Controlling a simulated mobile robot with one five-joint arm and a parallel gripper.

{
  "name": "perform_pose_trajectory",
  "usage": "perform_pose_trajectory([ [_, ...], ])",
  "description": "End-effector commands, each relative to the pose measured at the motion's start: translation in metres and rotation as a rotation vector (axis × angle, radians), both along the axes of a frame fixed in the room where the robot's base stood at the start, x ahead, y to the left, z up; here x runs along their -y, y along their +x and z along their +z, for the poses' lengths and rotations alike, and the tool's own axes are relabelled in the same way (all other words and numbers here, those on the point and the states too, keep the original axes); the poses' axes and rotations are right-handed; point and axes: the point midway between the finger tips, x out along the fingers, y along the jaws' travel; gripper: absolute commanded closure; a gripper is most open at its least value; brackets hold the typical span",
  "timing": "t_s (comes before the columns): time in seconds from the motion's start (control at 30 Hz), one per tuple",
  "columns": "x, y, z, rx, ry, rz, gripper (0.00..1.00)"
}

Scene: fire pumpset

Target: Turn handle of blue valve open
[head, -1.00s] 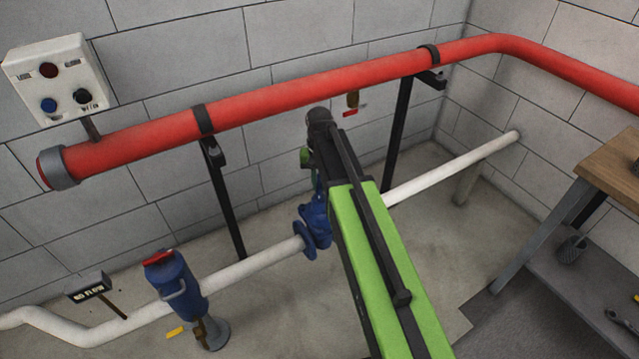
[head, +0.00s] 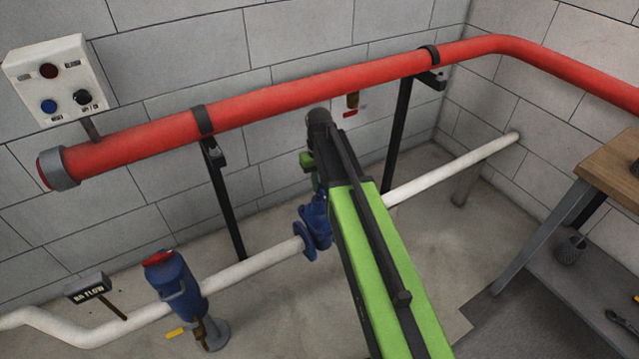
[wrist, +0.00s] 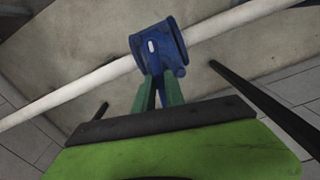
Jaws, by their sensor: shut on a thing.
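The blue valve (head: 314,228) sits on the white pipe (head: 260,262), partly hidden behind my arm in the head view. In the wrist view the blue valve (wrist: 157,44) is straight ahead, with a small white mark on its body. My gripper (wrist: 158,88) has its two green fingers close together at the valve's near side. They are shut on a narrow blue part between them, which appears to be the handle. The fingers hide most of that part, so its exact angle cannot be told. In the head view the fingertips are mostly hidden by my arm.
A thick red pipe (head: 270,98) on black supports runs above and behind the valve. A blue standing fitting (head: 178,288) with a red top is at the left. A control box (head: 55,80) is at upper left. A wooden bench (head: 612,165) stands at the right.

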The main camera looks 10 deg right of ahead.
Motion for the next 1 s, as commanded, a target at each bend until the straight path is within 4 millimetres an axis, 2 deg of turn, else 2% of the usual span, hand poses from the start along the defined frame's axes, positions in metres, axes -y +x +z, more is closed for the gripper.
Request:
perform_pose_trajectory([
  [0.4, 0.0012, -0.0006, -0.0002, -0.002, -0.002, 0.175, 1.00],
  [0.9, 0.0012, -0.0007, -0.0002, -0.002, -0.003, 0.195, 1.00],
  [0.93, 0.0012, -0.0007, -0.0002, -0.003, -0.003, 0.195, 0.81],
  [1.0, 0.0010, -0.0007, -0.0002, -0.002, -0.003, 0.195, 0.72],
])
